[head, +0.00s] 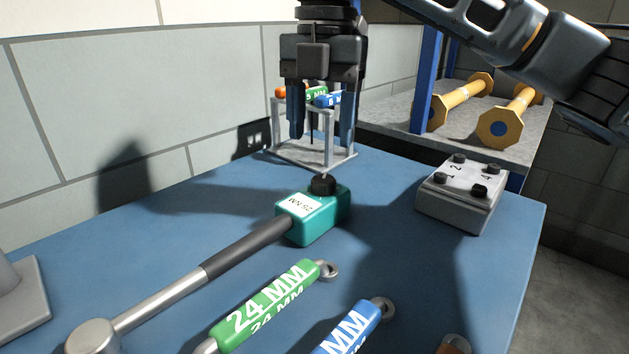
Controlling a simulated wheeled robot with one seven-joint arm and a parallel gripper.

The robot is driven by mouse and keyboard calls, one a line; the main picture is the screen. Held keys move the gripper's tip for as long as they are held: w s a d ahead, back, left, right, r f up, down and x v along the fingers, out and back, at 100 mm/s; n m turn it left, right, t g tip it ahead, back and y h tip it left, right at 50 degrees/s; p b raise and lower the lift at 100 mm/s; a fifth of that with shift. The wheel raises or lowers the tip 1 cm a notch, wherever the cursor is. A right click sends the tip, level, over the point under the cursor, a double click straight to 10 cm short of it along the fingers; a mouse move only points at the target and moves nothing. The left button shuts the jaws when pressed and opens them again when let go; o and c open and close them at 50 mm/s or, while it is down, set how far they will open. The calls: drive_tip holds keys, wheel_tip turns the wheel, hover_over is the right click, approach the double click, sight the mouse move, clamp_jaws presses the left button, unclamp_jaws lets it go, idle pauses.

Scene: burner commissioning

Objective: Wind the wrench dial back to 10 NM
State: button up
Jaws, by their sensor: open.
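The torque wrench lies on the blue bench, with a teal head (322,222) and a long dark and metal handle (205,272) running to the lower left.
A grey rack (284,155) with coloured tools stands behind my fingers. A grey block (458,200) with numbered black studs is at right. Green 24 MM (262,305) and blue (348,332) tools lie in front. Yellow spools (506,118) rest on a shelf behind.

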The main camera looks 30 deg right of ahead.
sight(324, 178)
drive_tip(key=shift+w+d+f, duration=0.15)
drive_tip(key=shift+w+d, duration=0.1)
drive_tip(key=shift+d, duration=0.15)
drive_tip(key=shift+f, duration=0.3)
wheel_tip(324, 178, down, 7)
drive_tip(key=shift+r+b, duration=0.15)
drive_tip(key=shift+b, duration=0.35)
drive_tip(key=c, duration=1)
